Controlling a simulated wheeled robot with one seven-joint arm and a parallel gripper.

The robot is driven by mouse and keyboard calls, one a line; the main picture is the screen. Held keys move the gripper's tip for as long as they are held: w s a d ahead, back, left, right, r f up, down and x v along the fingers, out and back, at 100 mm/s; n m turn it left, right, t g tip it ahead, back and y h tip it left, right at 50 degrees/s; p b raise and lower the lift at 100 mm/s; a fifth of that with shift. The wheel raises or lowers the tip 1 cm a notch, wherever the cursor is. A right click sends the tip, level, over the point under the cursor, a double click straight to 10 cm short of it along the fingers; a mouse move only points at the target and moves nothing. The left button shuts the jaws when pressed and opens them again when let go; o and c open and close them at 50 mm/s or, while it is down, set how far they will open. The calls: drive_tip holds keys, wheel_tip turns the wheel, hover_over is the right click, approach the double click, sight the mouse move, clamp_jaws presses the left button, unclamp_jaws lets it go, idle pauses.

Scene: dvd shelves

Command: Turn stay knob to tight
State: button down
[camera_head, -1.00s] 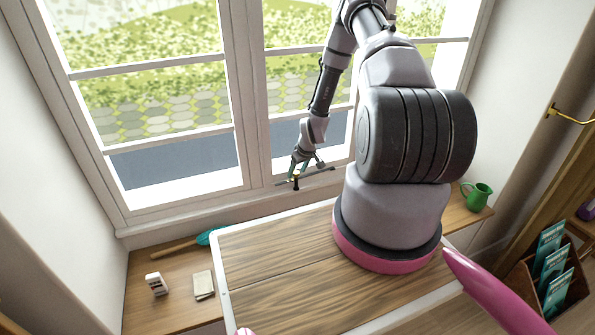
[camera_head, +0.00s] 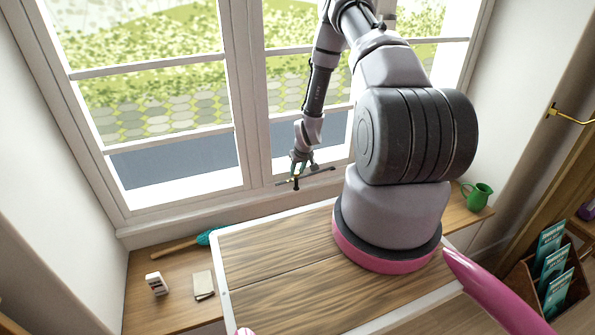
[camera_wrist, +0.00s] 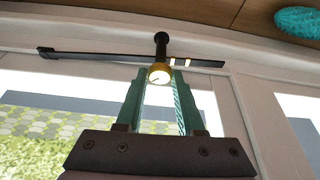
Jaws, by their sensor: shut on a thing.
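The stay is a dark thin bar that runs along the bottom of the window frame in the head view (camera_head: 322,172) and crosses the wrist view (camera_wrist: 100,55). Its knob (camera_wrist: 160,74) has a round brass-coloured face with a small dark mark, in line with a black post (camera_wrist: 161,42). Two pale marks sit on the bar just right of the knob. My gripper (camera_head: 299,171) is at the stay, its teal fingers one on each side of the knob in the wrist view (camera_wrist: 158,84), shut on it. The knob is too small to read in the head view.
The white window frame (camera_head: 246,90) stands close behind my gripper. On the wooden sill counter are a teal-headed brush (camera_head: 205,238), a small white device (camera_head: 156,284), a notepad (camera_head: 203,285) and, to the right, a green jug (camera_head: 478,196).

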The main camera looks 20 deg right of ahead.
drive_tip(key=m, duration=0.2)
drive_tip(key=m+h, duration=0.2)
drive_tip(key=m, duration=0.1)
drive_tip(key=shift+a+m, duration=0.3)
drive_tip(key=shift+w+a+m+g+h, duration=0.1)
drive_tip(key=shift+m+g+h, duration=0.3)
drive_tip(key=shift+m, duration=0.7)
drive_tip(key=shift+w+m+g+h, duration=0.1)
drive_tip(key=shift+m+g+h, duration=0.25)
drive_tip(key=shift+m, duration=0.75)
drive_tip(key=shift+s, duration=0.1)
drive_tip(key=c, duration=0.5)
unclamp_jaws()
drive_tip(key=shift+c, duration=0.2)
